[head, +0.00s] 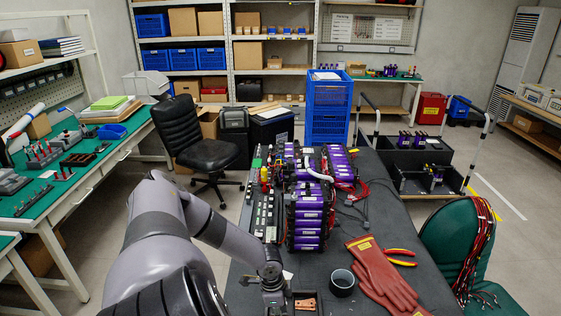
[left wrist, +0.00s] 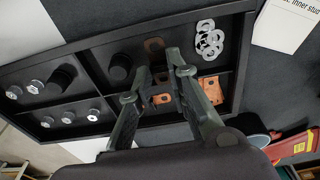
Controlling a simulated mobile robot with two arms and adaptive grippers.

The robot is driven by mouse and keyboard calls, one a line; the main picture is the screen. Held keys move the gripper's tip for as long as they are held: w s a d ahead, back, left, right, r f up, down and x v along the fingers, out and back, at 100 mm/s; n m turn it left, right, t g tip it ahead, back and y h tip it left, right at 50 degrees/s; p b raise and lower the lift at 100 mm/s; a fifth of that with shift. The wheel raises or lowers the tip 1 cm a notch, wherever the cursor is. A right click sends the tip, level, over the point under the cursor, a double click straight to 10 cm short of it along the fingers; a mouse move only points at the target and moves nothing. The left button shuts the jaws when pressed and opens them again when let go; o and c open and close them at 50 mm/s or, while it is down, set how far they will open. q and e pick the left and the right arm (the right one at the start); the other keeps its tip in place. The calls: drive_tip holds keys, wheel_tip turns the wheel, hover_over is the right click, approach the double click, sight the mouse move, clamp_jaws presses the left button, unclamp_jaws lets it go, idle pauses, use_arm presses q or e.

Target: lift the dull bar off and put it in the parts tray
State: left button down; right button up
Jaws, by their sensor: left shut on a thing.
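My left gripper (left wrist: 158,66) is over the black parts tray (left wrist: 88,42) in the left wrist view. Its fingers are closed on the dull bar (left wrist: 154,45), a brownish copper strip with a hole near its far end. The fingertips hide part of the bar, and I cannot tell whether it touches the tray floor. Orange copper pieces (left wrist: 209,84) lie in a compartment to the right. Another copper piece (left wrist: 162,98) shows between the fingers; I cannot tell whether it belongs to the bar. In the head view my left gripper (head: 273,286) is low at the bottom. My right gripper is not in view.
Silver washers (left wrist: 209,38) and black-and-silver fasteners (left wrist: 62,77) occupy other tray compartments. A purple battery pack (head: 307,215) stands on the bench beyond the gripper. A black cup (head: 342,283) and red gloves (head: 383,275) lie to the right.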

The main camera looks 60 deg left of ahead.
use_arm(q)
drive_tip(key=shift+f, duration=0.9)
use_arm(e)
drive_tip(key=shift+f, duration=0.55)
use_arm(q)
drive_tip(key=shift+f, duration=0.3)
drive_tip(key=c, duration=1.4)
unclamp_jaws()
drive_tip(key=shift+c, duration=0.2)
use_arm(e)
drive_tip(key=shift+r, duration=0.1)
